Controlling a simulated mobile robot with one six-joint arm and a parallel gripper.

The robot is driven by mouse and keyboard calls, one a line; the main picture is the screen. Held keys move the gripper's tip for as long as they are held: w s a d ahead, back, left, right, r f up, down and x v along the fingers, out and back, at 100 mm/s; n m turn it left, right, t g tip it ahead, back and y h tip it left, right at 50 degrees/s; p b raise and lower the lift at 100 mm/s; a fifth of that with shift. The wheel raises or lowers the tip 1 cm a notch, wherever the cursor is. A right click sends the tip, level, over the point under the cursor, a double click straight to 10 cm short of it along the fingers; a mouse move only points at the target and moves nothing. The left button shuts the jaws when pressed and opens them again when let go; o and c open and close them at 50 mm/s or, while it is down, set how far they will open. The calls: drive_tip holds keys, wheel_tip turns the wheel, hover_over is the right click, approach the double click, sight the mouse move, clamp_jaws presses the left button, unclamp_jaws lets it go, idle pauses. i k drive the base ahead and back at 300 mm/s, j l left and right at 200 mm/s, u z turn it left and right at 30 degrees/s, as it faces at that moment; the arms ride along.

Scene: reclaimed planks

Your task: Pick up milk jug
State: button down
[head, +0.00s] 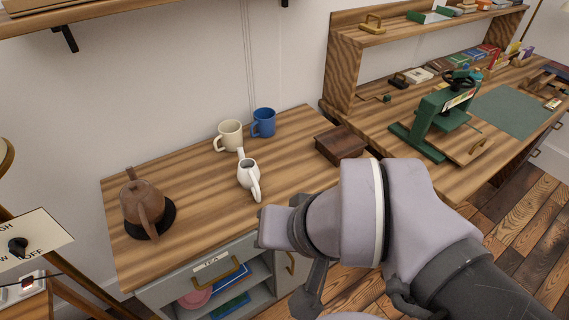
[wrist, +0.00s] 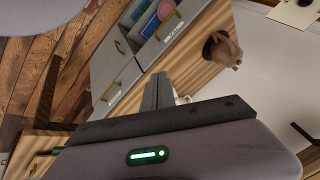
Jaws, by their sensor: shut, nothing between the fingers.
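The milk jug (head: 246,177) is a small white jug standing upright on the wooden top of the cabinet, in front of two mugs. In the wrist view a small white piece (wrist: 183,100) shows just beside my fingers, mostly hidden behind my gripper; I cannot tell if it is the jug or the cream mug. My gripper (wrist: 158,88) is shut and empty, its dark fingers together. In the head view my arm reaches in from the lower right, to the right of and in front of the jug, and the fingers are not clearly seen.
A cream mug (head: 230,135) and a blue mug (head: 264,123) stand behind the jug. A brown kettle (head: 142,200) stands on a black base at left. A dark wooden box (head: 340,144) is to the right. A green press (head: 436,122) stands on the right bench.

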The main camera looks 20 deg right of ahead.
sight(248, 173)
drive_tip(key=i+l+z, duration=0.15)
drive_tip(key=z, duration=0.2)
drive_tip(key=i+z, duration=0.35)
